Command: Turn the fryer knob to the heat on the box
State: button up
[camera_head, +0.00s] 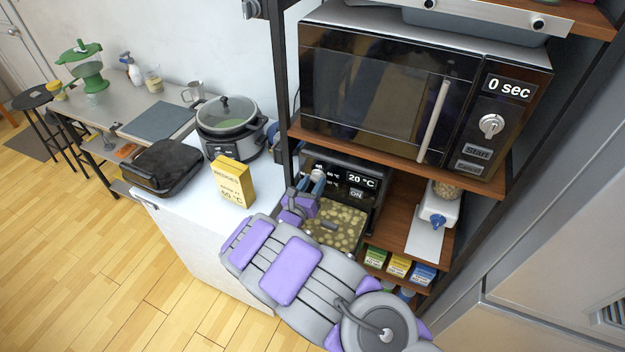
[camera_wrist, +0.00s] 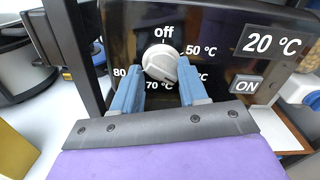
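The fryer (camera_head: 345,165) is a dark appliance under the microwave, with a display reading 20 °C and an ON button. Its round white knob (camera_wrist: 161,63) has marks around it: off at the top, 50 °C to the right, 70 °C and 80 below; another mark is partly hidden. In the head view my gripper (camera_head: 312,186) is at the fryer's left front. The yellow box (camera_head: 232,183) reads WEDGES, with a °C figure too small to read surely.
A food-filled drawer (camera_head: 340,224) sticks out below the fryer panel, close to my arm. A slow cooker (camera_head: 230,127) and a black grill (camera_head: 165,167) stand on the white counter. The microwave (camera_head: 400,90) is above. Small boxes (camera_head: 398,266) line the lower shelf.

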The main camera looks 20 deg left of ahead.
jog(key=o, duration=0.4)
jog(key=shift+f, duration=0.1)
jog(key=shift+s, duration=0.2)
jog(key=shift+s+p, duration=0.3)
jog(key=shift+s, duration=0.5)
jog(key=shift+s, duration=0.1)
jog(key=s+p, duration=0.1)
jog(key=s, duration=0.3)
jog(key=s+p, duration=0.1)
jog(key=shift+s+a+p, duration=0.3)
jog(key=shift+s, duration=0.1)
dwell(0.3)
